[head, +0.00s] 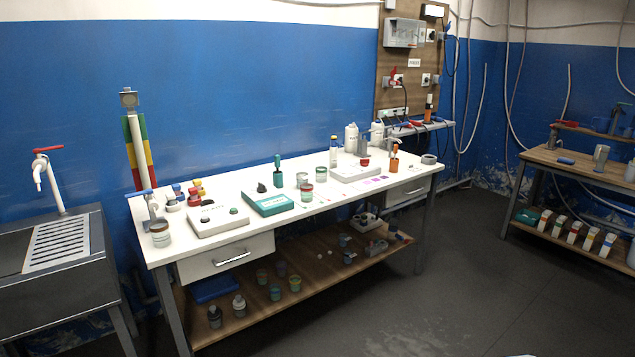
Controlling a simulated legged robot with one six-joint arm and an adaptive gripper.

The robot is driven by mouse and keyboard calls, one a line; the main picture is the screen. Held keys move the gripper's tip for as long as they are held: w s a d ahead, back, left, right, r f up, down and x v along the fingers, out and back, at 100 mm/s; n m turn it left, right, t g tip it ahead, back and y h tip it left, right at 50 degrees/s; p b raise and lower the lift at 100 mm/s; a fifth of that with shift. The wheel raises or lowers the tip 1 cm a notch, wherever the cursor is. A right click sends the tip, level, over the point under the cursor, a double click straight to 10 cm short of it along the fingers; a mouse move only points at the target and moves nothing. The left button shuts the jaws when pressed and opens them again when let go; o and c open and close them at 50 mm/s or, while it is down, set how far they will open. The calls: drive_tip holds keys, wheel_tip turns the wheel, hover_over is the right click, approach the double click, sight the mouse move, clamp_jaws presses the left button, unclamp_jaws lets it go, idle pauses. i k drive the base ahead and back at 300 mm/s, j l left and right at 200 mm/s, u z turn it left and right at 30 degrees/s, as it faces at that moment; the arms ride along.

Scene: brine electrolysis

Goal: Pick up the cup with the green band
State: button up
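Several small cups stand near the middle of the white workbench (345,197). One pale cup (321,174) shows a green band. Just left of it is another pale cup (302,179), whose band is too small to make out. In front of them stands a cup with a red band and a greenish lower part (307,192). At this size I cannot tell for sure which one is meant. My gripper is not in view.
A teal device (268,205) and a white box (218,221) lie left of the cups. Green (278,172) and orange (394,158) upright tools stand nearby. The lower shelf (330,277) holds jars. Floor (450,290) in front is clear. A sink (60,260) stands left.

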sight(320, 172)
drive_tip(key=i+z, duration=0.45)
drive_tip(key=i, duration=1.45)
drive_tip(key=i+l+u, duration=0.1)
drive_tip(key=i, duration=0.45)
drive_tip(key=i+l+u, duration=0.1)
drive_tip(key=i, duration=0.4)
drive_tip(key=i+u, duration=0.2)
drive_tip(key=u, duration=0.2)
drive_tip(key=i+u, duration=0.25)
drive_tip(key=u, duration=0.2)
drive_tip(key=i+l+u, duration=0.2)
drive_tip(key=u, duration=0.2)
drive_tip(key=i+u, duration=0.25)
drive_tip(key=l+u, duration=0.25)
drive_tip(key=i+j, duration=0.05)
drive_tip(key=j, duration=0.05)
